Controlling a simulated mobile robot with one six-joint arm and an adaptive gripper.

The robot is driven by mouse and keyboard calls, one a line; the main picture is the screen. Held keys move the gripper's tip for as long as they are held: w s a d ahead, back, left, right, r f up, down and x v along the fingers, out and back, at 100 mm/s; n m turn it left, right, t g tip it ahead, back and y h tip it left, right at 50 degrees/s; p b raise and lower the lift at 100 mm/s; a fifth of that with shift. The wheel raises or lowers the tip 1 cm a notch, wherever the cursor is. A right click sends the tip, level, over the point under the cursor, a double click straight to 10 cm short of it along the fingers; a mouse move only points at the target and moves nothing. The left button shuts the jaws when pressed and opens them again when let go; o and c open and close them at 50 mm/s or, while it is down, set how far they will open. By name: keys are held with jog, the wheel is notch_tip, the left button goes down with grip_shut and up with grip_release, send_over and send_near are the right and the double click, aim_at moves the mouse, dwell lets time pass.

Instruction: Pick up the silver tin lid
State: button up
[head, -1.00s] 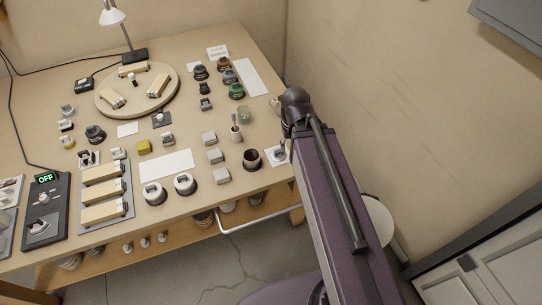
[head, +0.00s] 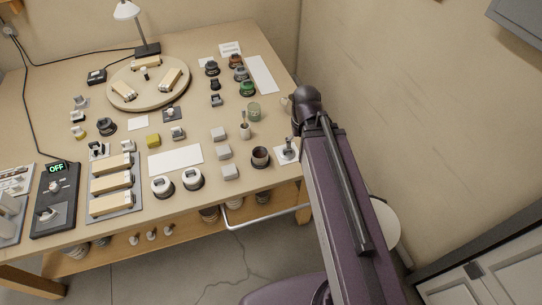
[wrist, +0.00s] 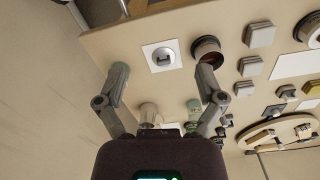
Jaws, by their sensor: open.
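A small round silver-grey piece with a raised grip, which looks like the silver tin lid (head: 287,150), lies on a white square at the bench's right front edge. In the wrist view the lid (wrist: 162,57) shows clearly on its square, ahead of the space between my fingers. My gripper (wrist: 163,86) is open, with nothing between its fingertips. The lid appears beyond the fingertips and apart from them. In the head view my arm hides most of the gripper.
A dark cup (head: 260,157) stands close beside the white square; it also shows near the right finger in the wrist view (wrist: 207,48). Grey blocks (head: 230,172) and a glass jar (head: 254,111) stand nearby. A wall rises beyond the bench's right side.

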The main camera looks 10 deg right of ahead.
jog(key=n+b, duration=0.2)
jog(key=b, duration=0.6)
send_over(288, 151)
notch_tip(288, 151, down, 9)
jog(key=shift+w+a+r, duration=0.1)
jog(key=shift+w+a, duration=0.1)
jog(key=shift+w, duration=0.2)
jog(key=shift+b, duration=0.3)
notch_tip(288, 151, down, 9)
jog(key=b, duration=0.8)
jog(key=shift+r, duration=0.2)
jog(key=shift+f+b, duration=0.15)
jog(key=shift+b, duration=0.2)
jog(key=f+b, duration=0.5)
jog(key=shift+d, duration=0.2)
jog(key=c, duration=0.9)
